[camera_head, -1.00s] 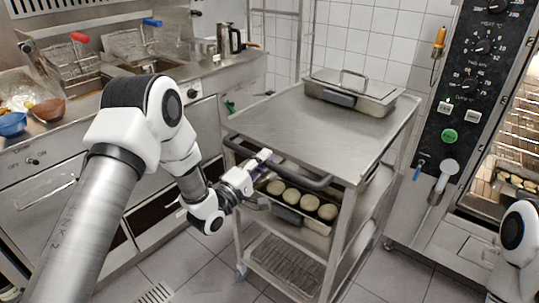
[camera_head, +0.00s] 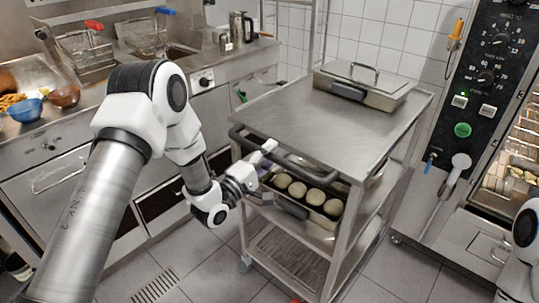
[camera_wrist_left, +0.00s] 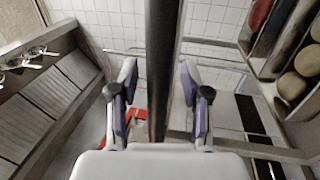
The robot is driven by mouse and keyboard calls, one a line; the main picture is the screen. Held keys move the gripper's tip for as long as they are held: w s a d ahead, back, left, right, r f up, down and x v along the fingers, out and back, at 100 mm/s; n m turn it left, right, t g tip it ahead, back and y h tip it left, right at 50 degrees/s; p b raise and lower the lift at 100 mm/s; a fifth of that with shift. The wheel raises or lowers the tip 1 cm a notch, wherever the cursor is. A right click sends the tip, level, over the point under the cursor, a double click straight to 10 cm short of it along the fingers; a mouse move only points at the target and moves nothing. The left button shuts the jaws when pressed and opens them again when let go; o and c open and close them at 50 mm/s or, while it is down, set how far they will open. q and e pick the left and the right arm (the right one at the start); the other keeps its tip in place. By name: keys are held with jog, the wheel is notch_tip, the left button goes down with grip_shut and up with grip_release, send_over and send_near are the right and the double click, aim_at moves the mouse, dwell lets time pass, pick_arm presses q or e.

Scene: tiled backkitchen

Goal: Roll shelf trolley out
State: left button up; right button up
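The shelf trolley (camera_head: 337,128) is a steel rack with a flat top and lower shelves, standing in the middle of the head view. Its dark handle bar (camera_head: 297,166) runs along the near side; in the left wrist view the bar (camera_wrist_left: 164,40) passes between my fingers. My left gripper (camera_head: 265,165) is at this handle. Its fingers (camera_wrist_left: 158,95) stand apart on either side of the bar, with a visible gap on the left side, so it looks open. Part of my right arm (camera_head: 524,240) shows at the right edge; its gripper is out of view.
A lidded steel pan (camera_head: 362,86) sits on the trolley top, and a tray of round buns (camera_head: 313,197) is on the shelf below. The oven (camera_head: 470,110) stands close on the right. A counter (camera_head: 110,100) runs along the left. Tiled floor in front is clear.

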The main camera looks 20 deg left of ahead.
pick_arm(q)
jog(key=shift+s, duration=0.1)
jog(key=v, duration=1.1)
jog(key=shift+s, duration=0.4)
jog(key=shift+a+f, duration=0.1)
jog(key=shift+a, duration=0.05)
